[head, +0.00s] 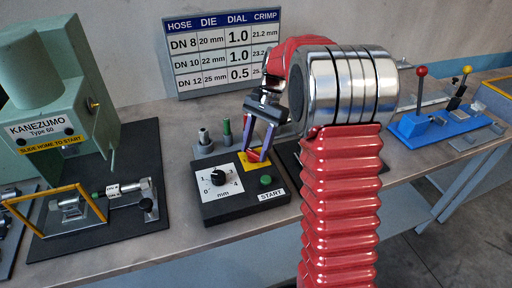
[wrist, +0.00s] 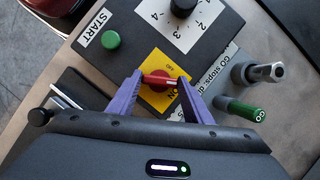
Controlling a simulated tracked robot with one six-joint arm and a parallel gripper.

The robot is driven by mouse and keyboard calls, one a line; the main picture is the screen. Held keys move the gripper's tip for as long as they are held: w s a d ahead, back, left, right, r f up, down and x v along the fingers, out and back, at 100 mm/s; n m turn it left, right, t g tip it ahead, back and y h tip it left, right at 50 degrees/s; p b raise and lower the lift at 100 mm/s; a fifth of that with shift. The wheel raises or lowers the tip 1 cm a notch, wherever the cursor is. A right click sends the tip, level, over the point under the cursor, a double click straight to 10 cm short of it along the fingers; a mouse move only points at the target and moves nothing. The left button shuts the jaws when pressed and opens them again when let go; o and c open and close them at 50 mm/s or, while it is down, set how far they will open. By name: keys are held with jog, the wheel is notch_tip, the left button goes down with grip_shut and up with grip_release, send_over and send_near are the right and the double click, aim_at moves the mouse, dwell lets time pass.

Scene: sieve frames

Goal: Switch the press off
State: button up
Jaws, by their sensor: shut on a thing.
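The black control box (head: 240,205) stands on the bench in front of me. Its yellow switch plate (wrist: 150,62) carries OFF and ON labels and a red switch handle (wrist: 158,80). My gripper (wrist: 161,80) has its purple fingers on the two ends of the red handle, which lies across between them. In the head view my gripper (head: 257,156) reaches down to the box's back right corner. I cannot tell clearly which label the handle points to. The green press (head: 40,85), marked KANEZUMO Type 60, stands at the left.
The box also has a black dial (head: 218,178) and a green START button (head: 266,181). Grey and green-topped plug gauges (head: 226,132) stand behind it. A size chart (head: 222,55) leans on the wall. A blue fixture (head: 420,128) with a red-knobbed lever is at the right.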

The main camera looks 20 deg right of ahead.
jog(key=n, duration=0.2)
jog(key=n+g+h, duration=0.1)
jog(key=n, duration=0.2)
jog(key=shift+w+a+n+h, duration=0.1)
jog(key=shift+w+n+h, duration=0.15)
jog(key=shift+n+h, duration=0.05)
jog(key=n+h, duration=0.1)
jog(key=n, duration=0.2)
jog(key=n+g+h, duration=0.1)
jog(key=n, duration=0.2)
jog(key=shift+a, duration=0.15)
jog(key=o, duration=1.1)
jog(key=shift+c, duration=0.2)
jog(key=v, duration=1.3)
jog(key=shift+w+a+r, duration=0.15)
jog(key=shift+w+r, duration=0.1)
jog(key=shift+w, duration=0.05)
jog(key=shift+w, duration=0.1)
